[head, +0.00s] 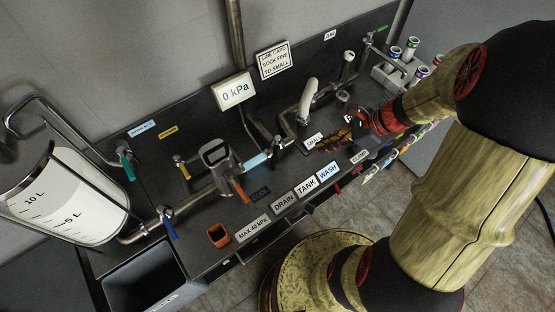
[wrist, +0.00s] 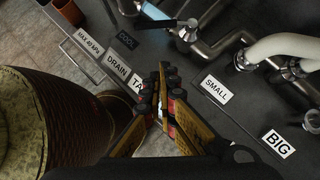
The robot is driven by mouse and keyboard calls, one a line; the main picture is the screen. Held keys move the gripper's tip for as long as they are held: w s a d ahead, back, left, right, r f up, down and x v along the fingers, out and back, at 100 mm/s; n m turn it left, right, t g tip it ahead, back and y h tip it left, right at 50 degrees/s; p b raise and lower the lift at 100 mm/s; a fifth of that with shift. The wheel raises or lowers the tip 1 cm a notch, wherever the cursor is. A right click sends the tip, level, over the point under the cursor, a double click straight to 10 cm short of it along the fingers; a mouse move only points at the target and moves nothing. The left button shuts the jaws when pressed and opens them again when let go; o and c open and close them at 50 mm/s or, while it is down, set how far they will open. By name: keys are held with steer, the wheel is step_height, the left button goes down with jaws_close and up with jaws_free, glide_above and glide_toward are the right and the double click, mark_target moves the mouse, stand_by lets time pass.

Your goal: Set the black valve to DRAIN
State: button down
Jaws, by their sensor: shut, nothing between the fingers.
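The black valve's lever (wrist: 158,24) shows at the top of the wrist view, beside a light blue pipe sleeve. In the head view the small dark valve (head: 278,143) sits on the pipe right of that sleeve. I cannot tell which label its lever points to. The DRAIN label (head: 284,202) lies on the bench front, left of TANK (head: 306,187) and WASH (head: 328,170). DRAIN also shows in the wrist view (wrist: 117,66). My gripper (wrist: 162,72) is shut and empty, apart from the valve. In the head view my gripper (head: 325,141) is over the bench, right of the valve.
A white hose (head: 308,97) and metal pipes (head: 289,130) rise behind my gripper. A pump with an orange handle (head: 240,190) stands left of the valve. A clear tank (head: 70,200) is at far left. Capped tubes (head: 410,45) stand at back right.

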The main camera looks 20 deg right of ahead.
mark_target(275, 158)
steer(key=w+a+f+b, duration=0.4)
steer(key=a+f, duration=0.4)
steer(key=a, duration=0.2)
steer(key=shift+b, duration=0.3)
steer(key=shift+a, duration=0.1)
steer(key=shift+w, duration=0.1)
steer(key=shift+w+a+f+p, duration=0.15)
steer(key=shift+a+p, duration=0.15)
steer(key=shift+a, duration=0.6)
